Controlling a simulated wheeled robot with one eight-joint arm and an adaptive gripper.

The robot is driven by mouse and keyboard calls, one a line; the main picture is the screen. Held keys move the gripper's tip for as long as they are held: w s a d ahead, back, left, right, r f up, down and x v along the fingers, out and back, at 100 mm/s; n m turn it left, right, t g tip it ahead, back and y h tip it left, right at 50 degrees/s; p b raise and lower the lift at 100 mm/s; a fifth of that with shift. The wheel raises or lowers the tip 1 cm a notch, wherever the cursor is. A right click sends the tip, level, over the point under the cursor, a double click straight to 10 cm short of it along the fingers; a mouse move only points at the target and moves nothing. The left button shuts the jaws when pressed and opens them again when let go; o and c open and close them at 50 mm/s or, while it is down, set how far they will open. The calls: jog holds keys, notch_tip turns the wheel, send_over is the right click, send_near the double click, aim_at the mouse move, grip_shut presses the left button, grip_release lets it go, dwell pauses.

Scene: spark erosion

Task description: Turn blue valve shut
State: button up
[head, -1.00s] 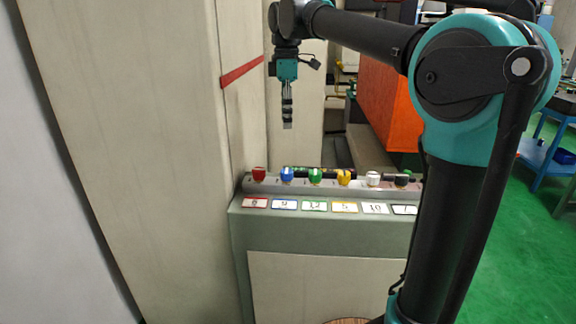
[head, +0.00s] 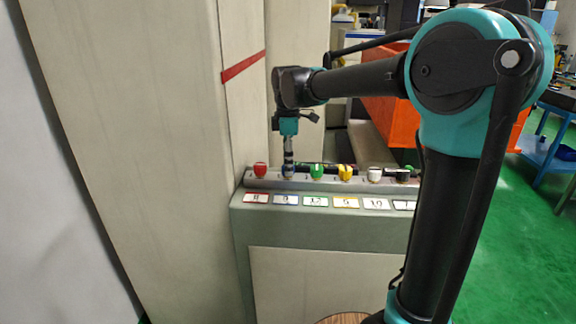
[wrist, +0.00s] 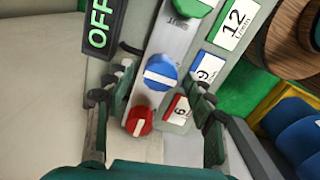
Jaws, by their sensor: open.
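The blue valve (wrist: 160,72) is a round blue knob with a white bar across it, on a grey rail in the wrist view. In the head view the blue valve (head: 288,174) is partly hidden by my gripper. My gripper (head: 288,163) points down at it from above. In the wrist view my gripper (wrist: 152,103) is open, with its fingers on either side of the rail and the blue knob ahead, between their tips. I cannot tell whether they touch it. The blue-edged label (wrist: 209,70) lies beside the knob.
The red valve (head: 260,170) stands close on the left and the green valve (head: 316,171) on the right. Yellow (head: 346,172), white (head: 375,174) and black knobs follow. A pale wall column (head: 150,150) rises at left. An OFF sign (wrist: 101,25) lies beside the rail.

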jog(key=shift+f, duration=0.5)
jog(key=c, duration=1.2)
jog(key=shift+o, duration=0.2)
